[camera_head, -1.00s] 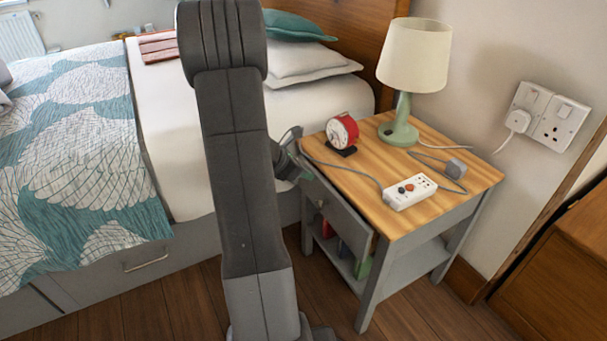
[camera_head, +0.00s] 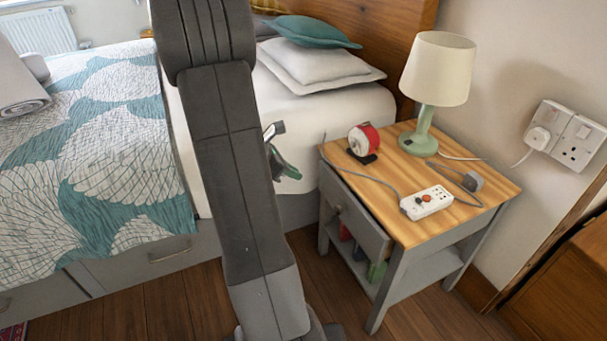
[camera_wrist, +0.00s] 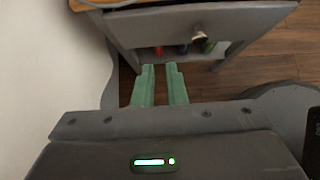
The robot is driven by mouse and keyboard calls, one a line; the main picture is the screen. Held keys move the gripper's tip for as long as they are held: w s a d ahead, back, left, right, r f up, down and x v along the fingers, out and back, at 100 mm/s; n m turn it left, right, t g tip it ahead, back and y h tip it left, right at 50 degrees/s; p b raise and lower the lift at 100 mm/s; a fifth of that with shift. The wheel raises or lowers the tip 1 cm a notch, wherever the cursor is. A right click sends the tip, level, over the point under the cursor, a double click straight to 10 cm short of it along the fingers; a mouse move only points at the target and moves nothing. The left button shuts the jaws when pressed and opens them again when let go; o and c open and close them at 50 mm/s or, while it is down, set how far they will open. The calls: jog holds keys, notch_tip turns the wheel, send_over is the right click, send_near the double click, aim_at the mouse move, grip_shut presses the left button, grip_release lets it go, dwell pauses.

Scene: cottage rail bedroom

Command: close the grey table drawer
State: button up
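The grey table (camera_head: 399,270) has a wooden top and stands right of the bed. Its grey drawer (camera_head: 352,218) faces lower left with a round knob and stands slightly out, a dark gap showing under the top edge. In the wrist view the drawer front (camera_wrist: 165,30) is ahead, its knob (camera_wrist: 199,38) right of my fingers. My gripper (camera_head: 281,152) is left of the table, apart from the drawer and partly hidden by my arm. In the wrist view its green fingers (camera_wrist: 160,68) are a little apart with nothing between them.
On the tabletop are a lamp (camera_head: 438,75), a red clock (camera_head: 364,141) and a white power strip (camera_head: 427,202) with a cable over the edge. Several items stand on the shelf below. The bed (camera_head: 205,185) is close on the left. Wooden floor lies in front.

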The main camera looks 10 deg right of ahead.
jog(key=o, duration=0.8)
jog(key=s+f, duration=0.1)
jog(key=f+h, duration=0.1)
jog(key=f, duration=0.1)
jog(key=s+f+g+h, duration=0.1)
jog(key=shift+s+a+f+m+b, duration=0.25)
jog(key=shift+s+f+m+b, duration=0.05)
jog(key=shift+f+b, duration=0.05)
jog(key=t+h+b, duration=0.2)
jog(key=t+h, duration=0.2)
jog(key=h, duration=0.3)
send_near(336, 210)
jog(key=shift+b+x, duration=1.15)
jog(key=shift+x, duration=3)
jog(key=shift+r, duration=0.15)
grip_shut()
